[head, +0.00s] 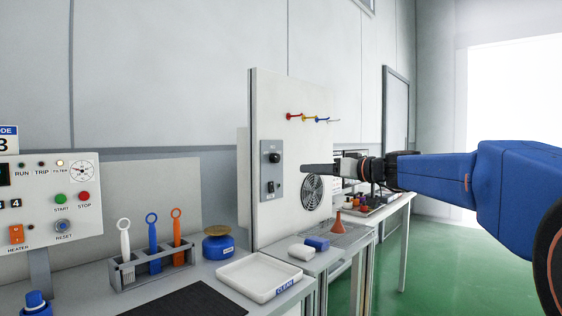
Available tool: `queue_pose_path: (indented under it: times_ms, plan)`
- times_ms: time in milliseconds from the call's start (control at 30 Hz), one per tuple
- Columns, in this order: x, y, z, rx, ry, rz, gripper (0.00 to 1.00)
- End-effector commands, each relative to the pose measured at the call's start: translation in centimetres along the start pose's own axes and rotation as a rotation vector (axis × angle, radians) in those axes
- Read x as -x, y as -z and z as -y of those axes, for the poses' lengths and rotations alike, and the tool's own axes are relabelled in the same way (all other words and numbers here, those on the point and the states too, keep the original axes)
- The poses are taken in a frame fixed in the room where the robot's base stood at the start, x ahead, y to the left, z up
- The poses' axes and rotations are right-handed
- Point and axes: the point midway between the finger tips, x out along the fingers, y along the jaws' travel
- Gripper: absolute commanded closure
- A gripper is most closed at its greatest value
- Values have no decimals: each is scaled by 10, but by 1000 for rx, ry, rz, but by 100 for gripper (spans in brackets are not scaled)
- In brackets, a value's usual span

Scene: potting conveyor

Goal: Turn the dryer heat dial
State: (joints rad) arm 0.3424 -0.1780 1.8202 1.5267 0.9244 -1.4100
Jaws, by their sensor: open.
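A white upright panel (282,110) stands on the bench and carries a small grey control plate (266,173). A black round dial (274,157) sits on the upper part of this plate, with a small switch (271,187) below it. Their labels are too small to read. My gripper (306,168) points left, in front of the panel, with its dark fingertips to the right of the dial and slightly lower. It is seen edge-on, open and empty, apart from the dial. Its depth from the panel is hard to tell.
A round fan grille (313,192) is below my gripper. A white block (302,252), a blue block (317,242) and an orange funnel (339,226) stand beneath. A white tray (236,272), tool rack (122,273) and control box (50,225) are at left.

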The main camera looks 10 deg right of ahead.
Motion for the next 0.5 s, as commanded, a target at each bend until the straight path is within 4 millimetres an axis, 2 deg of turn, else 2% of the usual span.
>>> queue_pose_path:
  times_ms: [33,167,333,500]
  plan:
    - [-2,11,-10,11,-6,-30,53]
    - [-4,28,-22,32,-13,-76,53]
    - [-18,32,-24,35,-13,-84,53]
    - [-45,33,-23,34,-10,-82,53]
